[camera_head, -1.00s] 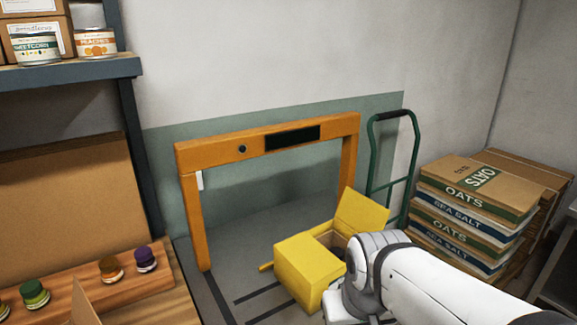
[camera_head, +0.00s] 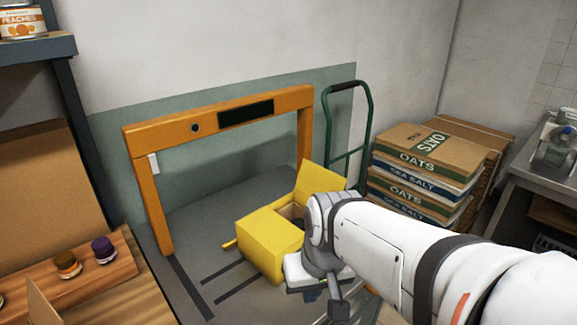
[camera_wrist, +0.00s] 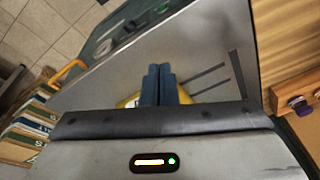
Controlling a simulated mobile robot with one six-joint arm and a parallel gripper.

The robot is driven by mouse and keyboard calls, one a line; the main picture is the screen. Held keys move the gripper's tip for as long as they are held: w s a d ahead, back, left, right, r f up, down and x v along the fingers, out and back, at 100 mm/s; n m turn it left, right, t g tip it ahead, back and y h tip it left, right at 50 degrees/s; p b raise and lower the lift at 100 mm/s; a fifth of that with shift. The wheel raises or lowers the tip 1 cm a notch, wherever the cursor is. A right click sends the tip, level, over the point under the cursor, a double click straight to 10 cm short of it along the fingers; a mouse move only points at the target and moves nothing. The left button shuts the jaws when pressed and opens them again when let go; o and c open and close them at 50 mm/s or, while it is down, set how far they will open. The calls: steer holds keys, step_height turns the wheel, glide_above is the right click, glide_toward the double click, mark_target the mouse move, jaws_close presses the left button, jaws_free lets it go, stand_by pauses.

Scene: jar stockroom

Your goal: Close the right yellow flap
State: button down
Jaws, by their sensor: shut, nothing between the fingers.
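A yellow box (camera_head: 268,243) stands on the grey surface in the head view. Its right flap (camera_head: 322,181) stands up, tilted outward, and a dark opening shows beside it. The left part of the top looks covered. My arm hides the box's right side. My gripper points down in front of the box at its right, mostly hidden by my wrist in the head view. In the wrist view my gripper (camera_wrist: 158,72) is shut and empty, its blue fingers side by side. Yellow parts of the box (camera_wrist: 186,95) show behind them; contact cannot be told.
An orange frame (camera_head: 218,112) stands over the grey surface behind the box. A green hand truck (camera_head: 365,120) and stacked oats and salt packages (camera_head: 425,165) stand at the right. A wooden rack with jars (camera_head: 90,265) is at the left.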

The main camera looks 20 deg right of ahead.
steer(key=w+d+m+t+y+p, duration=0.1)
steer(key=w+d+m+t+y, duration=0.3)
steer(key=w, duration=0.5)
steer(key=w+d+m+t+y+p, duration=0.1)
steer(key=w+d+m+y, duration=0.2)
steer(key=w+m+y, duration=0.35)
steer(key=w+d+f+m+t+h, duration=0.1)
steer(key=w+d+m+t+h, duration=0.35)
steer(key=d, duration=0.65)
steer(key=w+d+m+t+h, duration=0.4)
steer(key=w+d+m+t, duration=0.1)
steer(key=d, duration=0.6)
steer(key=w+a+p, duration=0.4)
steer(key=w+a, duration=0.1)
steer(key=w, duration=0.2)
steer(key=shift+g, duration=0.25)
